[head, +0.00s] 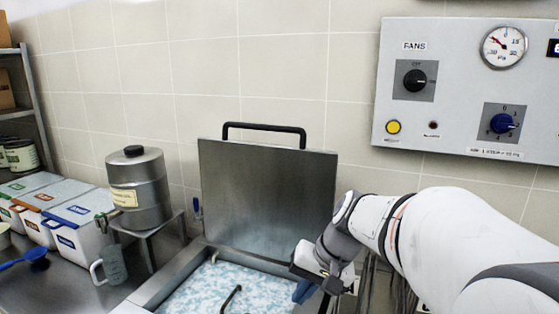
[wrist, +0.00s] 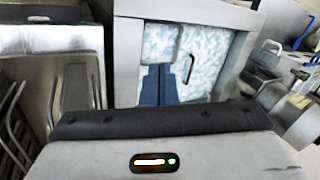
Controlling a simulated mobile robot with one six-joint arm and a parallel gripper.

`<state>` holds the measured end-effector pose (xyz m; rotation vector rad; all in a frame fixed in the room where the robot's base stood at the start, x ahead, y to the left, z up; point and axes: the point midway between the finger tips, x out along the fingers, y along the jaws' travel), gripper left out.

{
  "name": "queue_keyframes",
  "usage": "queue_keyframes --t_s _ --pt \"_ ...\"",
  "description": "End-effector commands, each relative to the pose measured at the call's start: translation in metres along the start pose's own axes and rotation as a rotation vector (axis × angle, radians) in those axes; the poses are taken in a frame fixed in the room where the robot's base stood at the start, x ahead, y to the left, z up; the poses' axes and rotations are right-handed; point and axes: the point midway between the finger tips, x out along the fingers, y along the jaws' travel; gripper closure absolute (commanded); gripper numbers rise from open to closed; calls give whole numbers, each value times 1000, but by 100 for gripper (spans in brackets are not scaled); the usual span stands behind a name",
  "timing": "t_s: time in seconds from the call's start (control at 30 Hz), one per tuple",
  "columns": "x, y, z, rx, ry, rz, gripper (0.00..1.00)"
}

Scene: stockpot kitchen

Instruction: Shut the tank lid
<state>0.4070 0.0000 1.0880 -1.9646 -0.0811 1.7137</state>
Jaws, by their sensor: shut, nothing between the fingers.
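The tank lid (head: 268,198) is a flat grey metal panel standing open, nearly upright, at the back of the tank, with a black bar handle (head: 264,128) along its top edge. The open tank (head: 172,275) has a metal rim and a blue-and-white mottled inside; its rim also shows in the wrist view (wrist: 128,50). My gripper (head: 302,293) is at the right side of the tank, lower than the lid's handle and apart from it. In the wrist view its blue fingers (wrist: 159,70) are together and empty, in front of the tank opening. I cannot make out the lid in the wrist view.
A dark bent rod (head: 231,298) shows in the tank. Left of it are a metal canister (head: 139,190) on a stand, a measuring jug (head: 110,264) and labelled bins (head: 78,222). A control panel (head: 460,90) hangs on the wall at upper right.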

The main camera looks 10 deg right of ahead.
Motion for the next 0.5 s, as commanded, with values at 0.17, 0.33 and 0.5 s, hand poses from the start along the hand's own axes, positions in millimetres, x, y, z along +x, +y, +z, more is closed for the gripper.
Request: queue_keyframes --t_s 0.17,0.33,0.5 --pt "-38 -14 -92 189 27 -281 100" --pt "-80 -3 -174 305 106 -543 100" --pt "-122 32 -245 375 225 -776 100"
